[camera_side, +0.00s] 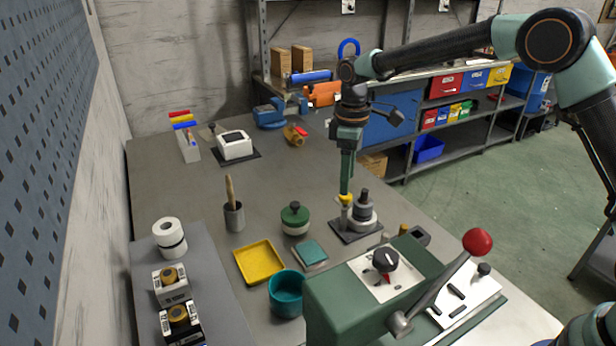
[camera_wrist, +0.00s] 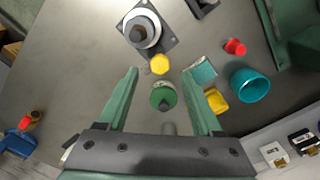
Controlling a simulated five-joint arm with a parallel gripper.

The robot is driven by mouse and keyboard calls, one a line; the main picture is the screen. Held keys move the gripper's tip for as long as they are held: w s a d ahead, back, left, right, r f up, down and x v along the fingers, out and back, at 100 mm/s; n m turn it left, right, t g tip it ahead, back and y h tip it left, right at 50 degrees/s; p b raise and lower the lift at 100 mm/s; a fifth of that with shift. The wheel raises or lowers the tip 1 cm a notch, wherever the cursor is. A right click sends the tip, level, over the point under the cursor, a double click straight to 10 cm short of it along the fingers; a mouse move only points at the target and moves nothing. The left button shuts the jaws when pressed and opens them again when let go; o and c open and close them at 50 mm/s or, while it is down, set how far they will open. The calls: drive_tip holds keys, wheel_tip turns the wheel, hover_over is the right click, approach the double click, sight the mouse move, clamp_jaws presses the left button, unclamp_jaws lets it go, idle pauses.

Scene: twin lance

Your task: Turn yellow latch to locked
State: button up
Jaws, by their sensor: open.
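The yellow latch (camera_side: 346,199) is a small yellow piece at the near-left side of a grey round fixture (camera_side: 362,216) on a dark square plate. In the wrist view, the latch's yellow top (camera_wrist: 160,64) shows beside the grey round fixture (camera_wrist: 143,31). My gripper (camera_side: 346,190) points down with its fingertips close to the latch. In the wrist view, my gripper (camera_wrist: 160,73) is open, and the latch appears centred just beyond the gap between the tips. I cannot tell whether the fingers touch it. The latch's pointing direction is unclear.
A green-lidded jar (camera_side: 295,218), a teal pad (camera_side: 310,253), a yellow tray (camera_side: 259,262) and a teal bowl (camera_side: 287,293) stand left of the fixture. A green machine (camera_side: 345,308) with a red-ball lever (camera_side: 477,242) is nearer.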

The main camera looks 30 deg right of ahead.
sight(342, 199)
drive_tip(key=shift+f, duration=2)
clamp_jaws()
